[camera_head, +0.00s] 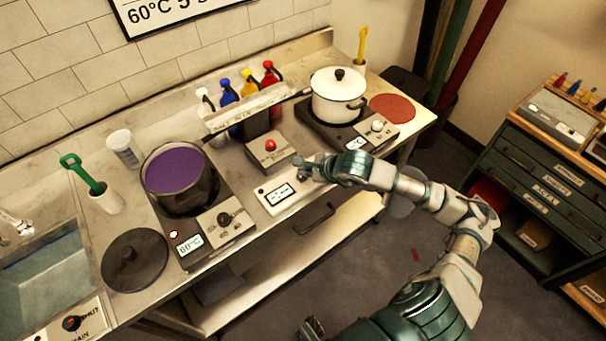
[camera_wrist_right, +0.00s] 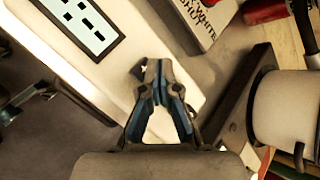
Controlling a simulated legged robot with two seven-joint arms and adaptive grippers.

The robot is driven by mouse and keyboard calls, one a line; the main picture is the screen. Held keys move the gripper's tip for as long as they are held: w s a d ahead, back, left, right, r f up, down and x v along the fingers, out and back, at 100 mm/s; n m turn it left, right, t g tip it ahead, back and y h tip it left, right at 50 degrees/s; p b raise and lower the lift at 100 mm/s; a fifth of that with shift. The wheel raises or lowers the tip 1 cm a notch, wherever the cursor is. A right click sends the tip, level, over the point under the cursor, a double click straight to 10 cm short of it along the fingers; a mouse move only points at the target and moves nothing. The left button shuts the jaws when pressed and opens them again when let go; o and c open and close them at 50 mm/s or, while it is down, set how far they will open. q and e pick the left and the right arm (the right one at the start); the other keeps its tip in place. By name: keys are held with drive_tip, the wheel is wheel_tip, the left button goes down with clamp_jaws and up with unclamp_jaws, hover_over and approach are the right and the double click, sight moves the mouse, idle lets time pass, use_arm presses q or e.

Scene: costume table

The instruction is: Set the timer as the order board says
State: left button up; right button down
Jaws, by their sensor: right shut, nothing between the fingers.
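The order board (camera_head: 165,14) hangs on the wall at the top of the head view; it is cut off, and "60°C 5" is what I can read. The timer, a low white box (camera_head: 291,204), lies at the table's front edge. Its pale display (camera_wrist_right: 82,22) shows dark bars that I cannot read as a time. My right gripper (camera_head: 304,173) is shut and empty at the timer's right end. In the wrist view its fingertips (camera_wrist_right: 153,66) overlap the white casing; I cannot tell whether they touch it.
A pot of purple liquid (camera_head: 176,166) stands on the left hotplate, which reads 60°C. A red-button box (camera_head: 268,151) sits behind the timer. A white lidded pot (camera_head: 335,100) stands on the right hotplate. Several coloured bottles stand along the back.

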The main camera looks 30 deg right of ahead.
sight(303, 177)
drive_tip(key=shift+a+f, duration=0.15)
drive_tip(key=shift+a, duration=0.25)
drive_tip(key=shift+d, duration=0.25)
drive_tip(key=shift+a+r, duration=0.25)
drive_tip(key=shift+r, duration=0.65)
drive_tip(key=shift+r+p, duration=1.6)
drive_tip(key=shift+r, duration=0.95)
